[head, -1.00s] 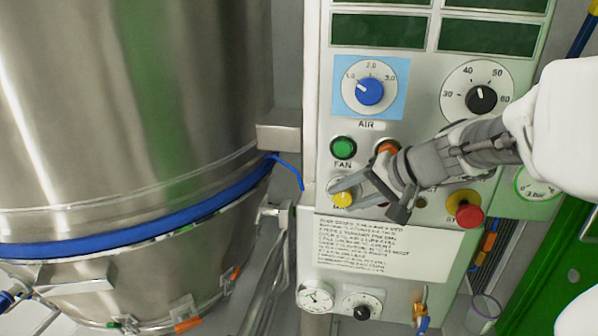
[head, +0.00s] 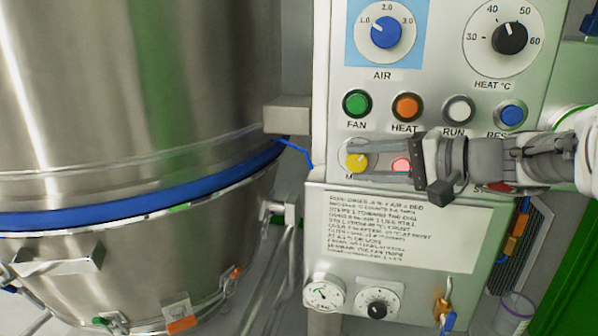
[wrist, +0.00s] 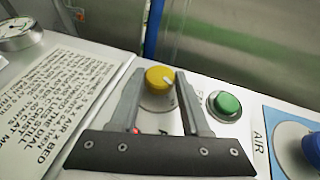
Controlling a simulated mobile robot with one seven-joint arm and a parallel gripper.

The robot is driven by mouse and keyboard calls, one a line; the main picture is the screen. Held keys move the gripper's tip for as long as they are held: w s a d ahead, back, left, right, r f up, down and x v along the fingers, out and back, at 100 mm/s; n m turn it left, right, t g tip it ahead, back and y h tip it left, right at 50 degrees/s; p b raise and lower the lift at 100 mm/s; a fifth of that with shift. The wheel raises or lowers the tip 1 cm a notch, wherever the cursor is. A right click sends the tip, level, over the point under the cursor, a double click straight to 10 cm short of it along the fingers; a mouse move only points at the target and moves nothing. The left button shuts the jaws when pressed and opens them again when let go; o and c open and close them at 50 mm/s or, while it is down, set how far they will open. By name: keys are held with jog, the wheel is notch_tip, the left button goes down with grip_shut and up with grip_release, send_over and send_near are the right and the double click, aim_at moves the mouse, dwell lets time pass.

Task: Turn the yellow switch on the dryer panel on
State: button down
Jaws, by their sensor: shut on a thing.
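The yellow switch (head: 357,161) is a round knob with a pale pointer mark, low on the left of the dryer panel (head: 440,75). In the head view the mark points up and right. My gripper (head: 351,162) reaches in from the right with a finger above and a finger below the knob. In the wrist view the yellow switch (wrist: 159,77) sits between the fingertips of my gripper (wrist: 160,75), which are shut on it. The label below the switch is mostly hidden by the lower finger.
A red lamp (head: 401,165) glows between my fingers. Green FAN (head: 357,103), orange HEAT (head: 407,106), white RUN (head: 458,109) and blue (head: 511,114) buttons sit just above. A red button (head: 494,187) is mostly hidden under my arm. A steel vessel (head: 130,90) stands left.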

dwell(0.4)
jog(key=shift+c, duration=1.8)
grip_release()
jog(key=p+v, duration=0.3)
jog(key=v, duration=1.4)
jog(key=shift+s+d+f, duration=0.15)
jog(key=shift+s+f, duration=0.1)
